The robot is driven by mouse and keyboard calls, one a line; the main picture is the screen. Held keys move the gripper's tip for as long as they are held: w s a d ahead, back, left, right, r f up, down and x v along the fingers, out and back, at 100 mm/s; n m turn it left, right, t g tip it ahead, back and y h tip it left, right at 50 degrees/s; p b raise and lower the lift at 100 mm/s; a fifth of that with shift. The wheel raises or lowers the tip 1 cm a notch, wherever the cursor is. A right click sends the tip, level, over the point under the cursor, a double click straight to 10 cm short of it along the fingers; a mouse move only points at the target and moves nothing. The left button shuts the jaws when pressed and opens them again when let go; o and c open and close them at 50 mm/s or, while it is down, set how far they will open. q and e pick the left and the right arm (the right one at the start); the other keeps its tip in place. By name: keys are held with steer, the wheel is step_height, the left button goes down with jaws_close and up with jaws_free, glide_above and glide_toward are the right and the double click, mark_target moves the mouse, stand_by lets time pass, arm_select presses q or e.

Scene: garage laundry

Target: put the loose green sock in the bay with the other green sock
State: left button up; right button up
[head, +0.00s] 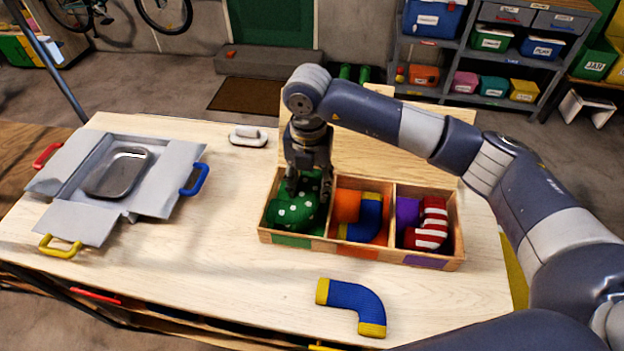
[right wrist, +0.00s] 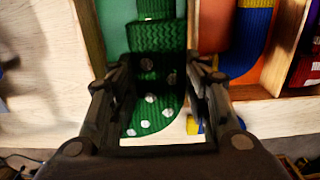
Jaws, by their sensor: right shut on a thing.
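My right gripper (head: 308,192) is over the left bay of the wooden divided box (head: 350,247), shut on a green sock with white dots (right wrist: 150,112). In the head view the dotted green sock (head: 290,212) shows at the bay, its toe toward the front left. A ribbed green part (right wrist: 157,36) shows beyond the fingers in the right wrist view. The fingers hide much of the bay, so I cannot tell whether this is the same sock or the other one, or whether the held sock touches the bay floor. My left gripper is out of view.
The middle bay holds a blue sock with yellow ends (head: 366,216); the right bay holds a red-and-white striped sock (head: 432,224). A loose blue-and-yellow sock (head: 355,304) lies in front on the table. A grey box with open flaps and a metal tray (head: 117,172) stands left.

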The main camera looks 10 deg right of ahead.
mark_target(313, 179)
steer(key=shift+w+d, duration=0.25)
steer(key=shift+w, duration=0.25)
steer(key=shift+w+d, duration=0.25)
steer(key=shift+w, duration=0.2)
steer(key=shift+w+f, duration=0.1)
steer(key=shift+f, duration=0.1)
step_height(313, 179, down, 3)
steer(key=shift+d+r+p, duration=0.1)
steer(key=shift+p, duration=1)
steer(key=shift+f, duration=0.25)
steer(key=shift+f, duration=0.15)
steer(key=shift+f+b, duration=0.5)
steer(key=shift+b, duration=0.2)
